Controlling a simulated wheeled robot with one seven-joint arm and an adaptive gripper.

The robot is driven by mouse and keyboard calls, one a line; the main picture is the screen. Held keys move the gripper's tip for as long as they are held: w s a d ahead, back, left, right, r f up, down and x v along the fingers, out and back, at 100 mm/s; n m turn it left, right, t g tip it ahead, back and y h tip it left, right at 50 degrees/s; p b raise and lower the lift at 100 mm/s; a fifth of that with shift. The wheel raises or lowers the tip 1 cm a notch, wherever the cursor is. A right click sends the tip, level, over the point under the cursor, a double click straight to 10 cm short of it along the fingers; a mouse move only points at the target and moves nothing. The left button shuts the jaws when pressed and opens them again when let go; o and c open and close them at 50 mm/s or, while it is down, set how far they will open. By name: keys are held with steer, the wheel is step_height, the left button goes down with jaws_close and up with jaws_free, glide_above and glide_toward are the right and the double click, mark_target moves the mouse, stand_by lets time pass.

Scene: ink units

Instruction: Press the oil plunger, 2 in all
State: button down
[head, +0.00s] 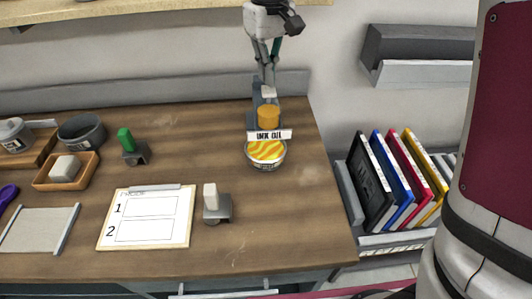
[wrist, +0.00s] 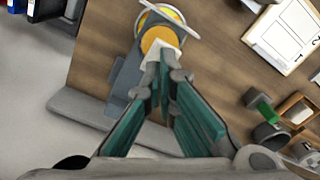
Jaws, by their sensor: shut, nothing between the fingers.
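The oil dispenser (head: 269,116) stands at the back right of the wooden desk, with an orange oil container and a label reading "INK OIL". Its pale plunger top (head: 269,93) is right below my gripper (head: 267,84). In the wrist view my shut, empty gripper (wrist: 168,62) has its fingertips over the pale plunger top (wrist: 160,50); I cannot tell if they touch. A round dish (head: 266,154) with yellow and orange stripes sits in front of the dispenser, partly behind the label. In the wrist view the dispenser's grey base (wrist: 122,85) shows beside the fingers.
A numbered sheet (head: 148,217) lies at front middle. A white-topped stamp (head: 212,204) and a green-topped one (head: 128,145) stand nearby. A grey bowl (head: 82,131) and wooden tray (head: 67,171) are at left. Coloured binders (head: 405,178) stand right of the desk.

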mark_target(269, 90)
steer(key=shift+f, duration=0.2)
steer(key=shift+f+b, duration=0.4)
steer(key=shift+f, duration=1)
steer(key=shift+r, duration=0.15)
steer(key=shift+r+p, duration=0.85)
steer(key=shift+r, duration=0.65)
steer(key=shift+r+p, duration=1)
steer(key=shift+r, duration=2)
